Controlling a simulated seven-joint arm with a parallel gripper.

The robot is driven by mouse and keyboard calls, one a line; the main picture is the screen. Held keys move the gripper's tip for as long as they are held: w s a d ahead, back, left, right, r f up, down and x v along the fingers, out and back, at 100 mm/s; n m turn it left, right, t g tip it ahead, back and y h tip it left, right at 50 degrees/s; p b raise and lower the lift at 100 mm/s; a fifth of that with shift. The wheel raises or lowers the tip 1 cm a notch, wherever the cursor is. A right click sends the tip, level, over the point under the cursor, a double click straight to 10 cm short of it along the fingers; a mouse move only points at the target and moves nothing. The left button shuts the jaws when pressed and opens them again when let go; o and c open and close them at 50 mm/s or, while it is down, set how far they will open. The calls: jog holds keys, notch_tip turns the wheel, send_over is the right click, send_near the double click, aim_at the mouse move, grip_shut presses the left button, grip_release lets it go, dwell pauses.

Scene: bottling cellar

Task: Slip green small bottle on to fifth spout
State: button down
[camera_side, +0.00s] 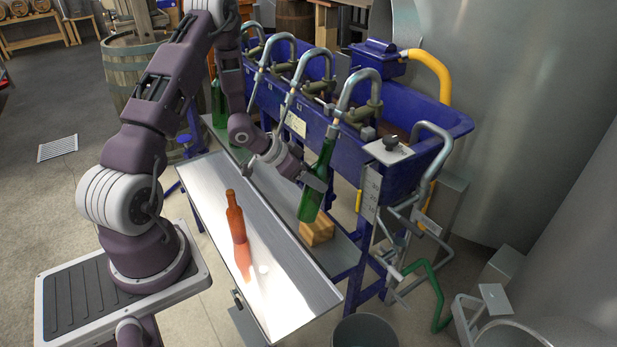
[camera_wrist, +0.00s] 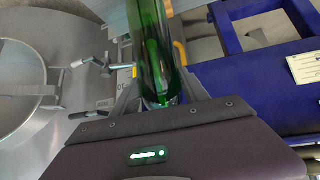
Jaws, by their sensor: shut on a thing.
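My gripper (camera_side: 314,181) is shut on a green bottle (camera_side: 320,176), gripping it around the middle. The bottle is tilted, its neck up and leaning right, its base above a wooden block. Its mouth is at the lower end of the nearest spout (camera_side: 357,80), at the right end of the row. I cannot tell from here whether the spout tip is inside the neck or just beside it. In the wrist view the green bottle (camera_wrist: 151,45) stands between the two fingers of my gripper (camera_wrist: 155,88); its mouth is out of the picture.
An amber bottle (camera_side: 237,222) stands on the shiny metal table (camera_side: 285,290). The wooden block (camera_side: 316,233) sits on the lower shelf. Another green bottle (camera_side: 218,104) stands farther back by the blue filler trough (camera_side: 420,118). Bent pipes (camera_side: 425,215) and a bucket (camera_side: 364,333) are at the right.

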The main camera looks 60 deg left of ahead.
jog(key=shift+w+f+t, duration=1)
jog(key=shift+w+t, duration=0.1)
jog(key=shift+w, duration=0.1)
jog(key=shift+s+f, duration=0.1)
jog(key=shift+f, duration=0.9)
jog(key=shift+c, duration=2.4)
grip_release()
jog(key=v, duration=0.6)
jog(key=shift+s+a+r, duration=0.15)
jog(key=shift+s+r, duration=0.05)
jog(key=shift+s, duration=0.05)
notch_tip(320, 180, up, 18)
jog(key=d+g+y, duration=0.3)
jog(key=y, duration=0.2)
jog(key=s+d+r+g+h, duration=0.1)
jog(key=s+d+r, duration=0.3)
jog(key=s+d, duration=0.4)
jog(key=s+d+r+n+g+h, duration=0.1)
jog(key=s+d+r, duration=0.4)
jog(key=s, duration=0.9)
jog(key=d+h, duration=0.1)
jog(key=d, duration=0.2)
jog(key=shift+s+n, duration=0.3)
